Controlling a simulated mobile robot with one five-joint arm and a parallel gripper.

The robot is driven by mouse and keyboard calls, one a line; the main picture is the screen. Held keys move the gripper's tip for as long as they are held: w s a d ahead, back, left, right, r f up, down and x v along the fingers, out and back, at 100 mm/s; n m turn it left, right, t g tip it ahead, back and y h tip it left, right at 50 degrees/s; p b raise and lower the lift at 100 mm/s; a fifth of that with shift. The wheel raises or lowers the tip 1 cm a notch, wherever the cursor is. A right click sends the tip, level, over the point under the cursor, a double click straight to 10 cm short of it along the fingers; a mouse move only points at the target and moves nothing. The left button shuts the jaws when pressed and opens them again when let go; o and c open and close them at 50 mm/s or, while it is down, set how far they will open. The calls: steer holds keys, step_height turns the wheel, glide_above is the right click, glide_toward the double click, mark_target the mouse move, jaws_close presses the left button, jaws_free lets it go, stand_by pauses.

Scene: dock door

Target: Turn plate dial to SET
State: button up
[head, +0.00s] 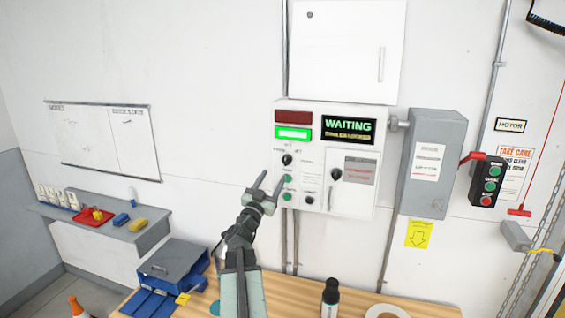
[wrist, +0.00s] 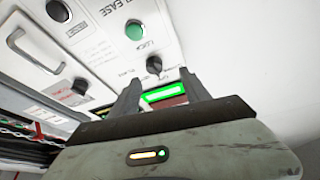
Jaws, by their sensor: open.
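The control box (head: 312,126) hangs on the white wall and carries several black dials. One dial (head: 336,174) sits on the left of a small cover with a grey and red label; it also shows in the wrist view (wrist: 80,86). Another dial (head: 287,160) is under the lit green lamp and shows near my fingers in the wrist view (wrist: 154,65). A third dial (head: 309,200) is lower down. I cannot read the word SET, nor tell which one is the plate dial. My gripper (head: 269,183) is open and empty, in front of the box's lower left.
Green buttons (head: 287,178) sit below the left dial. A grey switch box (head: 433,165) with a red lever is to the right. A wooden bench (head: 420,305) with a dark bottle (head: 330,298) and a tape roll stands below.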

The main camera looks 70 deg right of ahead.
mark_target(284, 163)
steer(key=shift+g, duration=0.4)
steer(key=p+x, duration=0.1)
steer(key=x, duration=0.1)
steer(key=p+x, duration=0.1)
steer(key=x, duration=0.2)
steer(key=s+x, duration=0.1)
steer(key=x, duration=0.1)
steer(key=shift+d+r+p, duration=0.2)
steer(key=shift+p, duration=0.2)
steer(key=shift+s+d, duration=0.1)
steer(key=shift+d, duration=0.25)
steer(key=c, duration=1.2)
steer(key=shift+d, duration=0.1)
steer(key=shift+m, duration=0.4)
